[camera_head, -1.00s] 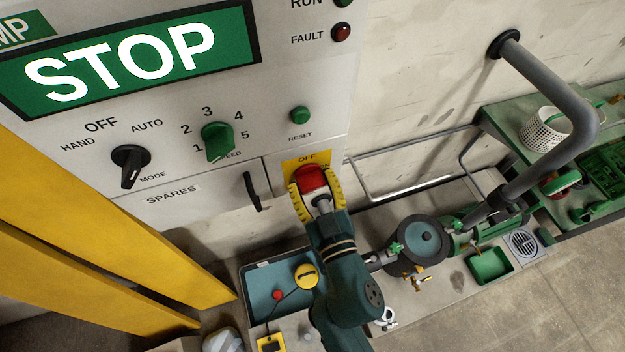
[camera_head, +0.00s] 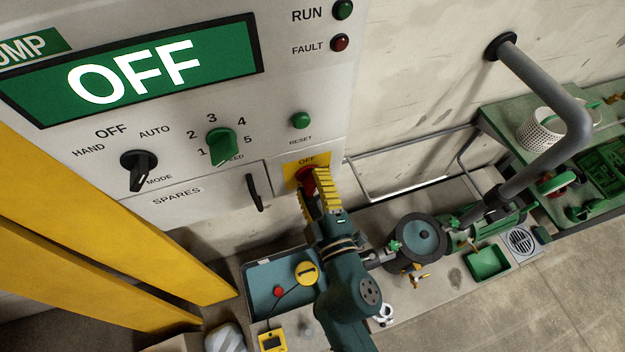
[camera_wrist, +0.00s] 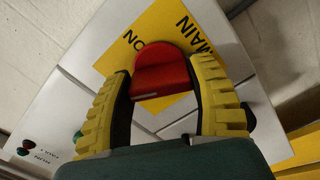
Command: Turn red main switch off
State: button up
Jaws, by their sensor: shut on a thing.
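The red main switch (camera_head: 309,179) sits on a yellow plate (camera_head: 292,168) at the lower right of the control panel. The panel display (camera_head: 135,70) reads OFF in white on green.
The black mode knob (camera_head: 138,170), green speed knob (camera_head: 220,146) and green reset button (camera_head: 300,121) are on the same panel. A black handle (camera_head: 254,192) is just left of the switch. Yellow posts (camera_head: 90,240) stand at the left. A grey pipe (camera_head: 565,95) and pump (camera_head: 416,240) are at the right.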

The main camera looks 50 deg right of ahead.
jog(key=n+p, duration=0.1)
jog(key=n, duration=0.4)
jog(key=shift+n, duration=0.3)
dwell(0.4)
jog(key=o, duration=1.2)
jog(key=v, duration=0.7)
jog(key=shift+s, duration=0.25)
jog(key=shift+a, duration=0.15)
